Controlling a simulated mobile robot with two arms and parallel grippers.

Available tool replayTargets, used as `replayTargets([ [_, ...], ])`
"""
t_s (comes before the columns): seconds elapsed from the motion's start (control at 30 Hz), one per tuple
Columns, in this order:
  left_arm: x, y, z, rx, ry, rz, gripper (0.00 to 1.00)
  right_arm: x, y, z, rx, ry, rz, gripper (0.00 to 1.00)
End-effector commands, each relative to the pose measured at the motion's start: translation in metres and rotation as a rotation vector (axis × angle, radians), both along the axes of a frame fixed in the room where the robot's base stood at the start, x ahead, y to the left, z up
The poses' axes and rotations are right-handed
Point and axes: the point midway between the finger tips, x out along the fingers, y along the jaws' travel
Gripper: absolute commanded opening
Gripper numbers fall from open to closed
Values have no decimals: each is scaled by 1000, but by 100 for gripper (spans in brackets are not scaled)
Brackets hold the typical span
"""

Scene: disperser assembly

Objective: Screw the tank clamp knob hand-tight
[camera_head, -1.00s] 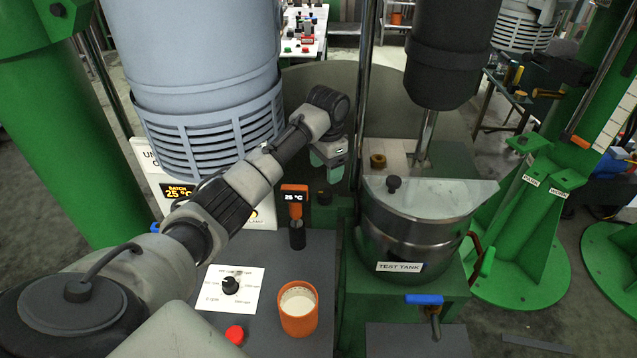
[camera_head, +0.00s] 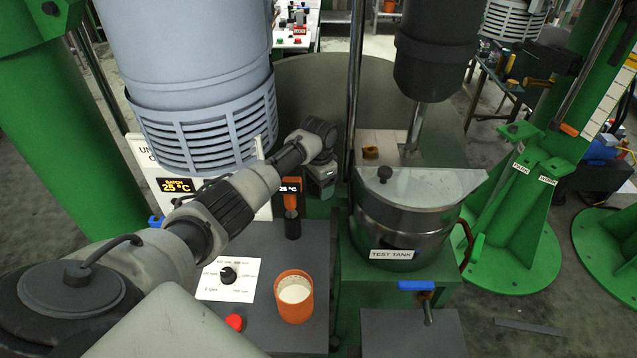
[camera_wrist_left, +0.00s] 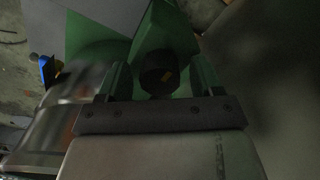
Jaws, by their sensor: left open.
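The steel test tank (camera_head: 400,226), labelled TEST TANK, stands on a green stand (camera_head: 362,283) with its lid on. A dark round knob with a small orange mark (camera_wrist_left: 160,73), apparently the clamp knob, shows in the left wrist view on a green part beside the tank (camera_wrist_left: 50,140). My left gripper (camera_head: 325,190) is low, just left of the tank. In the left wrist view its open green fingers (camera_wrist_left: 160,82) lie on either side of the knob, with gaps visible. I cannot tell its exact height over the knob. In the head view the gripper hides this knob.
A steel post (camera_head: 354,90) stands close right of my gripper. An orange cup (camera_head: 294,297), a dial plate (camera_head: 229,279) and a red button (camera_head: 235,322) occupy the grey bench.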

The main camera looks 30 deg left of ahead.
Motion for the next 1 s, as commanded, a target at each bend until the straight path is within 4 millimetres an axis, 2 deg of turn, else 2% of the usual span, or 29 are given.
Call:
replayTargets([
  [0.17, 0, 0, 0, 0, 0, 0, 64, 1, -1, 0, -1, -1, 1, 64],
  [0.4, 0, 0, 0, 0, 0, 0, 28, 1, -6, 0, -7, -2, 4, 64],
  [0.5, 0, 0, 0, 0, 0, 0, 17, 1, -7, 0, -9, -2, 5, 64],
  [0.77, 0, 0, 1, -1, -1, -32, 17, 1, -8, 1, -10, -1, 5, 64],
  [1.0, 0, 0, 2, -1, 0, -161, 17, 1, -8, 4, -10, -1, 5, 64],
])
